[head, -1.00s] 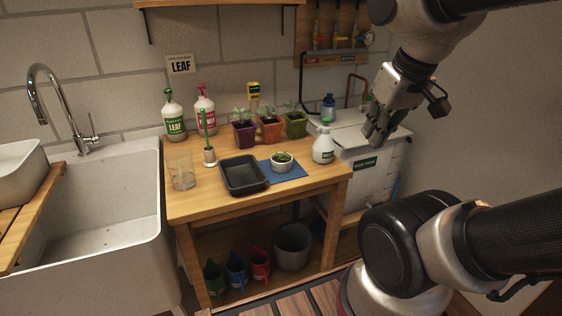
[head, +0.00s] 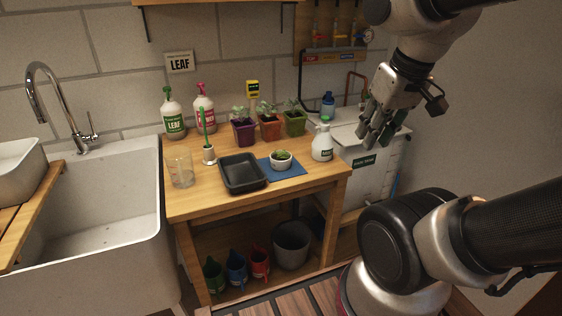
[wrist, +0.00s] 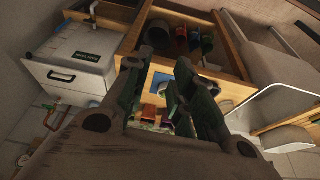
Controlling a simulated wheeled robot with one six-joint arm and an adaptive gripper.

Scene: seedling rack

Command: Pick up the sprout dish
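The sprout dish (head: 281,163) is a small white round dish with green sprouts in it. It stands upright on a blue mat (head: 291,170) at the front right of the wooden table. My gripper (head: 375,133) is up to the right of the dish, over the white tank, well apart from it. In the wrist view its two dark fingers (wrist: 155,90) are spread with a gap between them and nothing held. I cannot make out the dish clearly in the wrist view; the fingers cover part of the table.
A black tray (head: 243,187) lies just left of the dish. A glass (head: 181,172) is farther left. The white tank (head: 372,170) stands right of the table.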

